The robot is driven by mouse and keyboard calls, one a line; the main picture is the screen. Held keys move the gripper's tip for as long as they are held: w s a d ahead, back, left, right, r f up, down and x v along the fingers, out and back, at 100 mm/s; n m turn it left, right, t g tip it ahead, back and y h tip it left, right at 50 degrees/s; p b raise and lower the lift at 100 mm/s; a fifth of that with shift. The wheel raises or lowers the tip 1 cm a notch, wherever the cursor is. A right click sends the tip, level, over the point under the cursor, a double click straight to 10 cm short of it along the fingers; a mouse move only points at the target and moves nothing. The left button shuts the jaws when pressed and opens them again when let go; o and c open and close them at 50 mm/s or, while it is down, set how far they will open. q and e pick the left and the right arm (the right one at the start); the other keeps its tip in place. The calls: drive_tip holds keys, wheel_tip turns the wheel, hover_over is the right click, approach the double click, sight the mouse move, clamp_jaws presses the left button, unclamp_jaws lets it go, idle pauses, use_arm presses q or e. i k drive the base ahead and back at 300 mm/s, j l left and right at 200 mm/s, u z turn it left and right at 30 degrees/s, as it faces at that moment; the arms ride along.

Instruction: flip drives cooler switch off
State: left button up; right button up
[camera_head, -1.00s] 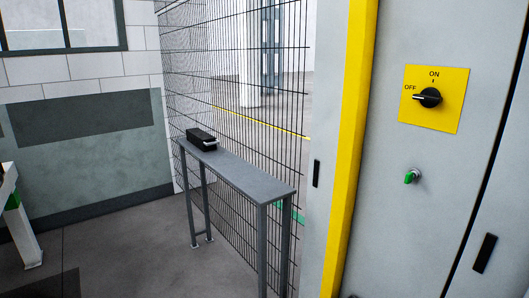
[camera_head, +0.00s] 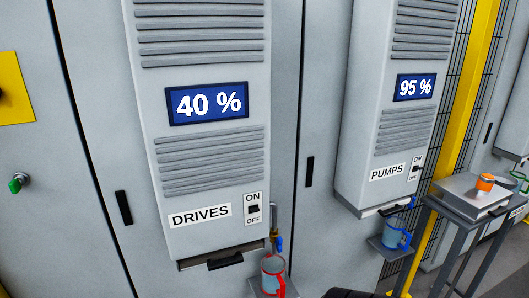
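The drives cooler (camera_head: 205,140) is a grey cabinet unit with louvres, left of centre in the head view. Its blue display (camera_head: 207,103) reads 40 %. A label (camera_head: 200,215) says DRIVES. Right of the label is the drives cooler switch (camera_head: 253,209), a small black toggle on a white plate with ON above and OFF below. The toggle is too small for me to tell its position. Neither gripper can be made out; a dark shape at the bottom edge, right of centre, is too cut off to identify.
The pumps cooler (camera_head: 405,115) on the right reads 95 %. A grey table (camera_head: 449,212) holds a scale-like box (camera_head: 470,192) with an orange item (camera_head: 485,182).

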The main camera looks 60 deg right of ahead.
sight(201, 69)
drive_tip(key=z, duration=1.6)
